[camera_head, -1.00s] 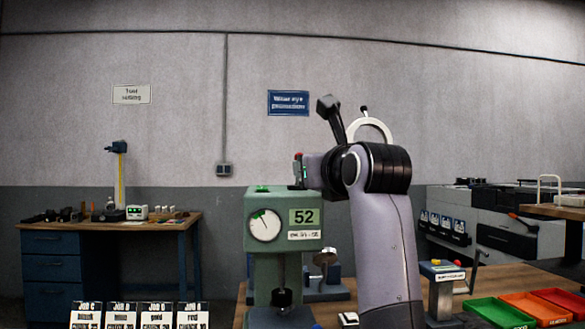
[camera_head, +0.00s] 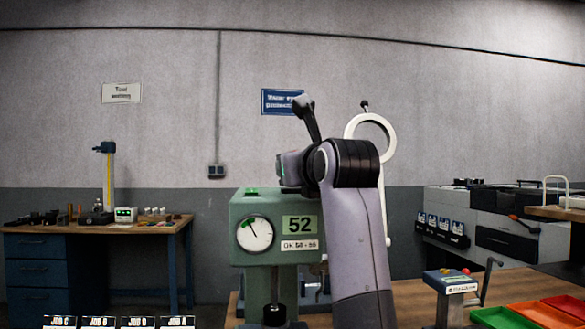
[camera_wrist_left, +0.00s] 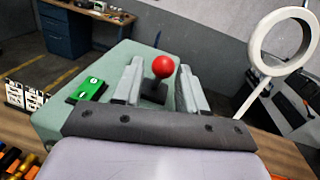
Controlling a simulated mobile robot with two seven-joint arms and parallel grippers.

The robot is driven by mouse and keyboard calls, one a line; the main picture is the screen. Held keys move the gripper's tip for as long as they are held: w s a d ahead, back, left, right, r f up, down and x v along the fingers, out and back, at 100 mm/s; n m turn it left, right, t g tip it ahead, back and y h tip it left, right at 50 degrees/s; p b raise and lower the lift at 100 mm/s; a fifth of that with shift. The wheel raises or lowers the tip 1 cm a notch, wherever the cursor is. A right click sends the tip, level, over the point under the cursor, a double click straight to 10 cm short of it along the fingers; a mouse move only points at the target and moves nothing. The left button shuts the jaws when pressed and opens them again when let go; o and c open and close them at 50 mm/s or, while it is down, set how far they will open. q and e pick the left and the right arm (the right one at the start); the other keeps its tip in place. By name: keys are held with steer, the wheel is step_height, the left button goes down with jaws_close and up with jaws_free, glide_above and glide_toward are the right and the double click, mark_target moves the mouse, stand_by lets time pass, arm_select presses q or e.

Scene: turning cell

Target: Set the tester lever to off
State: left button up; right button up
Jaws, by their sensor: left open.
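The tester (camera_head: 262,213) is a green machine with a dial and a "52" display, at the lower middle of the head view. In the left wrist view its green top (camera_wrist_left: 56,122) lies below my left gripper (camera_wrist_left: 160,68). The lever's red ball knob (camera_wrist_left: 163,66) shows between the two open fingers, on a dark base. I cannot tell whether a finger touches it. A bright green plate (camera_wrist_left: 88,89) with small marks is on the top, left of the fingers. In the head view my left gripper (camera_head: 291,169) is above the tester's right part and the knob is hidden.
A white ring on a stand (camera_head: 388,139) rises right of my arm. A blue post with a crank (camera_head: 452,283) and green, orange and red trays (camera_head: 500,318) are at the right. Job cards (camera_head: 100,322) stand at the lower left. The air left of the tester is clear.

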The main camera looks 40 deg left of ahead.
arm_select(q)
steer(key=shift+w+a, duration=0.35)
steer(key=shift+a, duration=0.25)
arm_select(e)
steer(key=shift+w+a, duration=0.3)
steer(key=shift+w, duration=0.2)
arm_select(q)
jaws_close()
steer(key=shift+r, duration=0.15)
arm_select(e)
steer(key=shift+r, duration=0.1)
